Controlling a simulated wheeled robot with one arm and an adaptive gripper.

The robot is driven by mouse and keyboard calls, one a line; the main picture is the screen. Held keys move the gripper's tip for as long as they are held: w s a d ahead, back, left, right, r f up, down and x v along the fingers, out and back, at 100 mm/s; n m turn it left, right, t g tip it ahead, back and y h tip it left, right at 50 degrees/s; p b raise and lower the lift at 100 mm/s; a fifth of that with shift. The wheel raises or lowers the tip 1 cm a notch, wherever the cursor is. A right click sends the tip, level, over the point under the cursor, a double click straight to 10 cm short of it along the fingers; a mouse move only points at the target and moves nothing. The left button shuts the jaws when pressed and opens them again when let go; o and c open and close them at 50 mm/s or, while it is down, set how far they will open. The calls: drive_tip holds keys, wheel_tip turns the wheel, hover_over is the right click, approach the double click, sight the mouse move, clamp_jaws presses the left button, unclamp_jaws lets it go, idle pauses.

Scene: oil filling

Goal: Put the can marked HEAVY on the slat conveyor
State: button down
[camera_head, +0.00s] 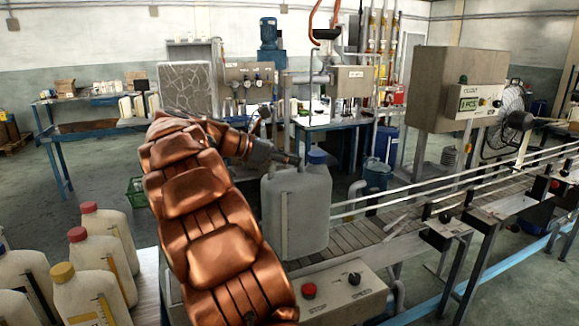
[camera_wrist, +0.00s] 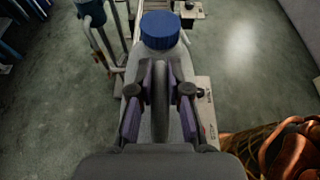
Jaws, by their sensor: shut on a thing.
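A grey-white can with a blue cap (camera_head: 283,215) stands upright at the near left end of the slat conveyor (camera_head: 365,233) in the head view. No HEAVY mark is readable on the side I see. My gripper (camera_head: 293,161) is shut on the can's top handle, beside the cap. In the wrist view my gripper (camera_wrist: 160,92) has its two fingers closed on either side of the handle, with the blue cap (camera_wrist: 160,29) just beyond.
A control box with a red button (camera_head: 335,292) stands in front of the can. Several cream cans with red and yellow caps (camera_head: 82,287) stand at lower left. Guard rails (camera_head: 470,178) run along the conveyor. The slats right of the can are clear.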

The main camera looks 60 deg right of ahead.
sight(298, 172)
drive_tip(key=shift+w+d+p, duration=0.25)
drive_tip(key=shift+d+p, duration=0.05)
drive_tip(key=shift+d, duration=0.05)
drive_tip(key=shift+f+p, duration=0.75)
drive_tip(key=shift+f, duration=1.2)
drive_tip(key=c, duration=1.1)
unclamp_jaws()
drive_tip(key=shift+a+r, duration=0.1)
drive_tip(key=shift+r, duration=0.1)
drive_tip(key=shift+b+v, duration=1.85)
drive_tip(key=shift+v, duration=4.1)
